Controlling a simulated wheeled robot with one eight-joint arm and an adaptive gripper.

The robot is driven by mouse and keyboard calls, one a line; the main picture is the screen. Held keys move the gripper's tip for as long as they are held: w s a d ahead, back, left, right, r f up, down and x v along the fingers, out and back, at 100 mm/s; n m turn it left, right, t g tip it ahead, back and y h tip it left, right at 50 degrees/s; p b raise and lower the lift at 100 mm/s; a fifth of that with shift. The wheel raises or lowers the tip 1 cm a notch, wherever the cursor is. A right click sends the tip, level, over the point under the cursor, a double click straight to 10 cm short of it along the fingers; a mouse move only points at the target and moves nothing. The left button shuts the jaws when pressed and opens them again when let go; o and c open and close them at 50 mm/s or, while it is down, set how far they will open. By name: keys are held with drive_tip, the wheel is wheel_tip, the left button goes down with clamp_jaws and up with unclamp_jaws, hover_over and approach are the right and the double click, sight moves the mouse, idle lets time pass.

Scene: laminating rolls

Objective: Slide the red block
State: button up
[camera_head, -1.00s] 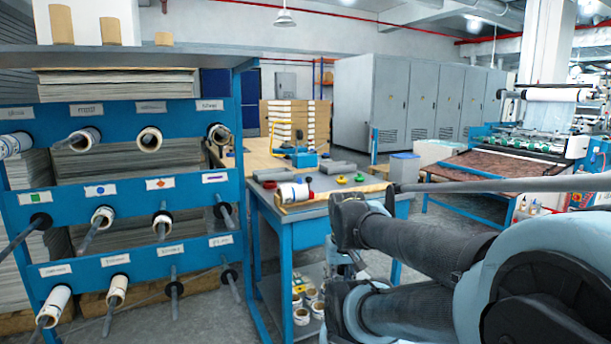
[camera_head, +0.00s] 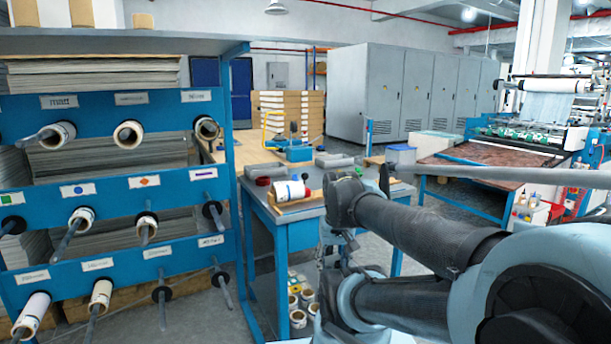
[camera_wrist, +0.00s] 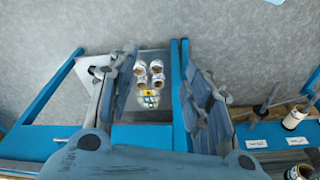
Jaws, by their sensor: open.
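I cannot single out a red block for certain. A small dark red piece (camera_head: 263,181) lies at the left of the blue worktable's (camera_head: 292,236) top in the head view. A second red bit (camera_head: 306,178) shows by the white roll (camera_head: 289,191) there; its shape is too small to tell. My gripper (camera_wrist: 163,70) shows in the wrist view with its two fingers wide apart and nothing between them. Below and between the fingers are white rolls (camera_wrist: 157,80) on the table's lower shelf. In the head view my arm covers the table's right part.
A blue rack (camera_head: 110,200) with rods and white rolls stands close on the left. A laminating machine (camera_head: 530,135) stands at the back right. Grey cabinets (camera_head: 400,95) line the back. Grey floor (camera_head: 205,318) is open between rack and worktable.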

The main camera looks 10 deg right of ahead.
drive_tip(key=w+r+m, duration=0.6)
drive_tip(key=w+r, duration=1.3)
drive_tip(key=r, duration=0.1)
drive_tip(key=w+r+m+y, duration=0.1)
drive_tip(key=w+r+m, duration=0.3)
drive_tip(key=w, duration=0.7)
drive_tip(key=w+r+m, duration=0.2)
drive_tip(key=w+r, duration=0.4)
drive_tip(key=w, duration=0.4)
drive_tip(key=x, duration=1.7)
drive_tip(key=shift+s+d, duration=0.1)
drive_tip(key=shift+d, duration=0.1)
drive_tip(key=shift+c, duration=0.3)
clamp_jaws()
